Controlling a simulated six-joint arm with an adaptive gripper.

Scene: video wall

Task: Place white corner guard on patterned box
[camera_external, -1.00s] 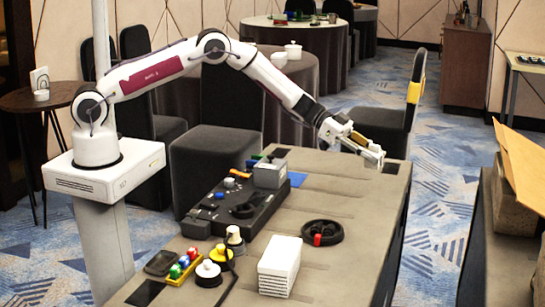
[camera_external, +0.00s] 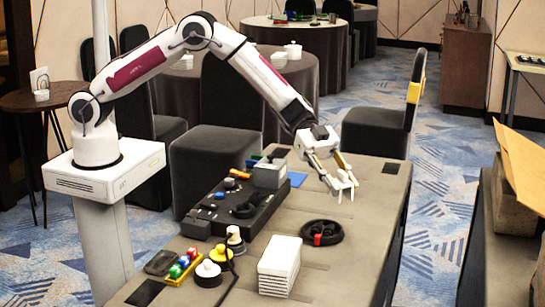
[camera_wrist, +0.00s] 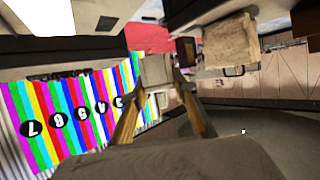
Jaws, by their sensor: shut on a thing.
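My gripper (camera_external: 343,184) is above the right part of the long table, pointing down, with a small white piece, seemingly the white corner guard (camera_external: 347,186), at its fingertips. In the wrist view a pale piece (camera_wrist: 156,70) shows between the two fingers of my gripper (camera_wrist: 158,84). Its exact shape is too small and blurred to tell. No box with a clear pattern stands out. A white block with ridged sides (camera_external: 279,266) stands at the table's front, below and left of my gripper and apart from it.
The long table (camera_external: 345,275) holds a black control panel (camera_external: 240,212), a grey box (camera_external: 270,175), a black ring with a red part (camera_external: 322,233), and a yellow tray of coloured buttons (camera_external: 183,268). Cardboard (camera_external: 522,165) stands at right. A colour-bar screen (camera_wrist: 80,115) fills the wrist view's left.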

